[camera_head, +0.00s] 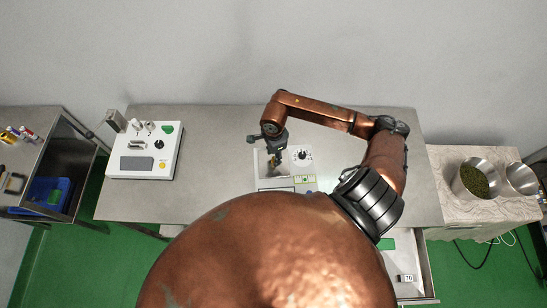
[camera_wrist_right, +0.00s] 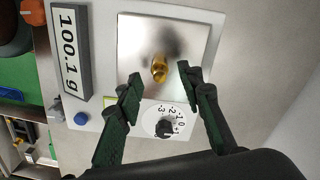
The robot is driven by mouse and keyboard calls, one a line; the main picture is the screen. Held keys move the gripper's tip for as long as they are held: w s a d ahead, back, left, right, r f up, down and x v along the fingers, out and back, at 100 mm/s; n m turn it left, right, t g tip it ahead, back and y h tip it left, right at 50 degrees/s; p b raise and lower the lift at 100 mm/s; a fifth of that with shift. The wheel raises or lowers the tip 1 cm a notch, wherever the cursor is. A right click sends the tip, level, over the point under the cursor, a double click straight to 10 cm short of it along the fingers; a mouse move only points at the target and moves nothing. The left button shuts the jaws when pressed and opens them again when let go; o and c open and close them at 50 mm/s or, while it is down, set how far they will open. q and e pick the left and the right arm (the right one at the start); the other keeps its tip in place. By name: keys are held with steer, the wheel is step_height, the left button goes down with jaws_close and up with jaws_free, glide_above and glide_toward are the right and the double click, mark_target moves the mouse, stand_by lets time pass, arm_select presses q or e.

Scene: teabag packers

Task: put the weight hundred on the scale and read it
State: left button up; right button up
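The brass weight (camera_wrist_right: 159,70) stands on the square metal plate (camera_wrist_right: 140,35) of the white scale (camera_wrist_right: 104,25) in the right wrist view. The scale's display (camera_wrist_right: 70,50) reads 100.1 g. A dial (camera_wrist_right: 165,127) sits beside the plate. In the head view the scale (camera_head: 309,170) stands near the middle of the table, partly covered by my right gripper (camera_head: 273,160). In the wrist view my right gripper (camera_wrist_right: 159,77) is open, its fingers apart on either side of the weight with gaps between. My left gripper is not in view.
A white machine (camera_head: 128,178) stands on the left of the grey table (camera_head: 215,170). A bowl of green leaves (camera_head: 475,182) and another bowl (camera_head: 521,178) stand on the right side table. An open drawer (camera_head: 412,287) is below the table's right front. The table right of my arm is clear.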

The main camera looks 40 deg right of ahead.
step_height(320, 180, up, 10)
steer(key=b, duration=0.1)
stand_by(0.6)
